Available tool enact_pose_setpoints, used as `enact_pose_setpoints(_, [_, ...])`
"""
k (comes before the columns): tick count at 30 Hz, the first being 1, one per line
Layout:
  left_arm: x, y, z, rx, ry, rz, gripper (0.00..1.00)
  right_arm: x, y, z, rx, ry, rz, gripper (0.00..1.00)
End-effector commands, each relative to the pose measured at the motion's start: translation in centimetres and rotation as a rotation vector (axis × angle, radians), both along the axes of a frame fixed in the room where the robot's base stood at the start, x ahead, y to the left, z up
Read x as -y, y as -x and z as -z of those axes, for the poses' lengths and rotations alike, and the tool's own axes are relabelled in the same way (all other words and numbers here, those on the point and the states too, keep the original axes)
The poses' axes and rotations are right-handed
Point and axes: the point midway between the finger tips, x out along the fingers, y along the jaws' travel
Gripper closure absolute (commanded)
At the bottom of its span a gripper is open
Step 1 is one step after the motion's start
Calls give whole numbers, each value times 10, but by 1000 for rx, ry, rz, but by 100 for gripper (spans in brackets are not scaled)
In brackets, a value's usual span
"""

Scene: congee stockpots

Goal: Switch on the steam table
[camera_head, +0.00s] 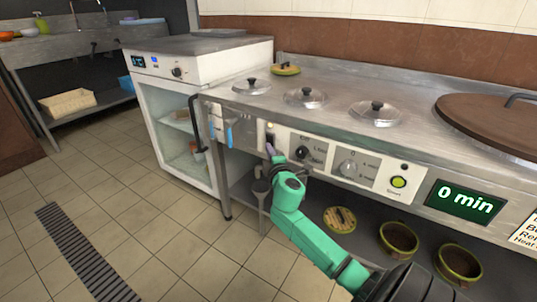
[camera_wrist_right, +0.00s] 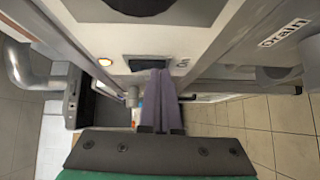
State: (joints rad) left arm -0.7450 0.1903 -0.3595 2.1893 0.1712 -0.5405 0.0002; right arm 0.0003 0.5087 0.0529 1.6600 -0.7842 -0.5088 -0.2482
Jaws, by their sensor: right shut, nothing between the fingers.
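The steam table (camera_head: 330,85) is a long steel counter with a control panel on its front. At the panel's left end is a dark rocker switch (camera_head: 269,137), with a small warm-coloured lamp just above it. The switch shows in the wrist view as a dark rectangle (camera_wrist_right: 148,63). My right gripper (camera_head: 270,149) is shut and empty, its purple fingertips at the switch. In the wrist view its fingertips (camera_wrist_right: 160,74) overlap the switch's edge; I cannot tell whether they touch it. They hide part of the switch. My left gripper is not in view.
Right of the switch are a black knob (camera_head: 303,152), a grey knob (camera_head: 348,168), a green button (camera_head: 398,182) and a display (camera_head: 465,200) reading "0 min". Several lids sit on top. A white glass-door cabinet (camera_head: 190,70) stands left. Bowls (camera_head: 398,238) are on the lower shelf.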

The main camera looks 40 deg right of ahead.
Motion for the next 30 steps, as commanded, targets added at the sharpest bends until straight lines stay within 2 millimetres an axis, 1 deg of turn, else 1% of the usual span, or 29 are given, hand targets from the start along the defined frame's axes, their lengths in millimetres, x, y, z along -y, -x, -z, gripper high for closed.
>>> enact_pose_setpoints(4, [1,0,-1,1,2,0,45,0,0,-1,-1,0,1,100])
enact_pose_setpoints(8, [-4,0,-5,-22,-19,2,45,-7,11,-1,-4,-3,-1,100])
enact_pose_setpoints(11, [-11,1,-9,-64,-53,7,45,-16,30,-3,-4,-3,0,100])
enact_pose_setpoints(15, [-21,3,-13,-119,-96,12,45,-33,61,-3,-4,-5,0,100])
enact_pose_setpoints(21, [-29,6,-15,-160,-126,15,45,-55,104,-4,-4,-4,1,100])
enact_pose_setpoints(25, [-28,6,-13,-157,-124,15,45,-65,121,-5,-2,-2,1,100])
enact_pose_setpoints(27, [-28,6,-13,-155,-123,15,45,-67,126,-5,-1,-2,1,100])
enact_pose_setpoints(30, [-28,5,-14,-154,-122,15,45,-69,129,-7,-1,1,1,100])
